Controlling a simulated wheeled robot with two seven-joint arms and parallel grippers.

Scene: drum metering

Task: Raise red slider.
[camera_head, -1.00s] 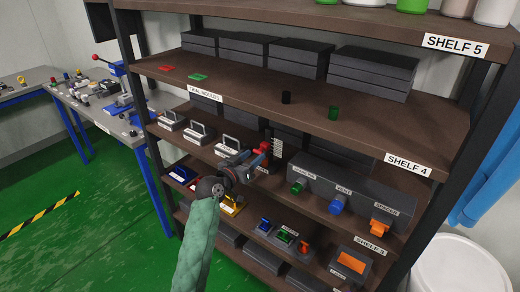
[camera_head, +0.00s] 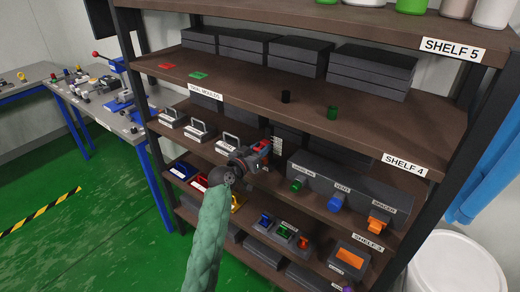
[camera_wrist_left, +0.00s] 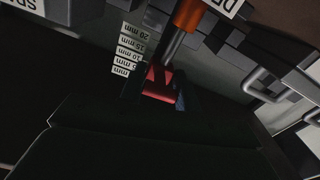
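The red slider (camera_head: 264,146) is on the middle shelf, beside a white scale strip, and is partly hidden by my left gripper in the head view. In the left wrist view the red slider (camera_wrist_left: 160,86) is near the 5 mm end of the scale labels (camera_wrist_left: 128,52), with dark parts on both sides and across it. My left gripper (camera_head: 262,152) reaches in from below with its fingertips at the slider. Whether its fingers are closed on the slider is not clear. My right gripper is not in view.
Several metal-handled moulds (camera_head: 197,131) stand left of the gripper. A dark block with green, blue and orange (camera_head: 378,224) controls is to the right. The shelf 4 board (camera_head: 300,100) overhangs the area. An orange cylinder (camera_wrist_left: 188,15) shows in the wrist view.

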